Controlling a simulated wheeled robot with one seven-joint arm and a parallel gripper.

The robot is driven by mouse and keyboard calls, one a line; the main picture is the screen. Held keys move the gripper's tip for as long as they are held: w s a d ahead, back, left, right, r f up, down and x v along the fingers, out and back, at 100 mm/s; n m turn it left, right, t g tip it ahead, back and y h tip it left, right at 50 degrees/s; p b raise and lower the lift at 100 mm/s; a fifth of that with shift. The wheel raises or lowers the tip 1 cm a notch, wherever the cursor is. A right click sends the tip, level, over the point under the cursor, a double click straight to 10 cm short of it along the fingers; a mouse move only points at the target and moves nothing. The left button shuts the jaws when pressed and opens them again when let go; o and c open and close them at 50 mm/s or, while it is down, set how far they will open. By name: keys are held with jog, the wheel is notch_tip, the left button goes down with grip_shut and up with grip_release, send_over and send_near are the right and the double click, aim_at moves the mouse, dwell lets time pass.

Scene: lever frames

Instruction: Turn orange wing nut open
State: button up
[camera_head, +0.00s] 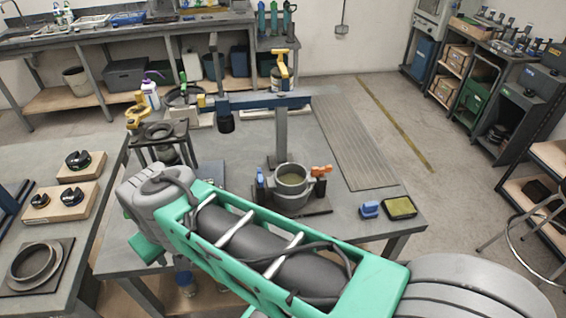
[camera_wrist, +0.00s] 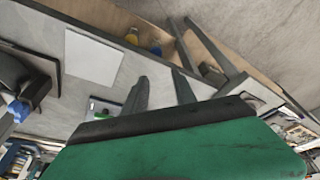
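The orange wing nut (camera_head: 321,171) sits on the right side of a round grey pot-like fixture (camera_head: 292,188) on the middle table, in the head view. A blue wing nut (camera_head: 260,178) is on the fixture's left side. My gripper (camera_wrist: 160,84) shows in the wrist view with two dark fingers spread apart and nothing between them. My arm crosses the front of the table in the head view, and the gripper is well left of the orange wing nut, apart from it. The orange wing nut does not show in the wrist view.
A blue block (camera_head: 370,209) and a dark tray with a yellowish top (camera_head: 400,207) lie right of the fixture. A grey post with a blue beam (camera_head: 265,101) stands behind it. A ribbed grey panel (camera_head: 355,150) covers the table's right part. A black stand (camera_head: 160,135) is at left.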

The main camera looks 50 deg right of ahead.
jog(key=w+d+r+m+g+h+p, duration=0.1)
jog(key=w+d+r+m+h+p, duration=0.2)
jog(key=d+m, duration=0.65)
jog(key=m+g+p, duration=0.4)
jog(key=m+g, duration=0.2)
jog(key=m, duration=1.1)
send_near(319, 169)
jog(key=x, duration=0.7)
jog(key=shift+d+f, duration=0.15)
jog(key=shift+d, duration=0.15)
jog(key=shift+f+t, duration=0.3)
jog(key=shift+c, duration=0.2)
grip_shut()
